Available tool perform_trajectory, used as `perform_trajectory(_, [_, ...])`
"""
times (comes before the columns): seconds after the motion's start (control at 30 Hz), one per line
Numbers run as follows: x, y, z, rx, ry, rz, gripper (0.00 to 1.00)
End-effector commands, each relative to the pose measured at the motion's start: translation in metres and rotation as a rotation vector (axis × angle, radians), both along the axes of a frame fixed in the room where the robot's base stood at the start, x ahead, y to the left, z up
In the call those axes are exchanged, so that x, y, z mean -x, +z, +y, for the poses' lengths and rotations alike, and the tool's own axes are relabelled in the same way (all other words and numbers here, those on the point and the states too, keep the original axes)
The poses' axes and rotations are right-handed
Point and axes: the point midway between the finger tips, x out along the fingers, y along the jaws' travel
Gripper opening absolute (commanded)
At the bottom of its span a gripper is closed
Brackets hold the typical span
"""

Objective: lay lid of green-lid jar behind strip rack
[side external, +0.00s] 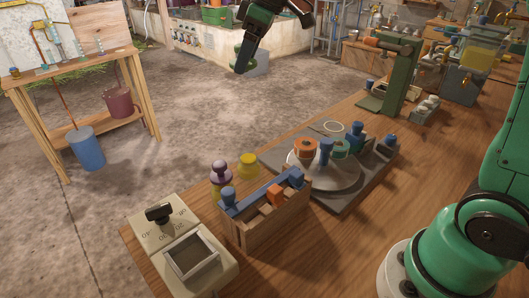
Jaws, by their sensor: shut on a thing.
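My gripper (243,66) hangs high at the top of the side external view, dark and tilted, well above the table. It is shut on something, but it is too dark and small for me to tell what. A low wooden rack (268,232) with blue and orange pieces in it stands near the table's front left; it looks like the strip rack. A purple-topped jar (221,174) and a yellow jar (248,165) stand behind it.
A beige scale-like device (180,245) with a dial is left of the rack. The turntable also holds an orange piece (305,148) and blue pieces (325,151). A green stand (397,85) is farther back. Bare wood (350,245) lies right of the rack.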

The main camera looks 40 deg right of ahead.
Motion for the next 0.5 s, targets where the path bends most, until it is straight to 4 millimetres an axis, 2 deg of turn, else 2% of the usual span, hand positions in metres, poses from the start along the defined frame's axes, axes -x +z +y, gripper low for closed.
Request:
perform_trajectory(0.17, [0.022, -0.005, 0.021, 0.002, -0.196, -0.001, 0.1])
perform_trajectory(0.5, [0.075, -0.02, 0.054, 0.005, -0.786, -0.004, 0.1])
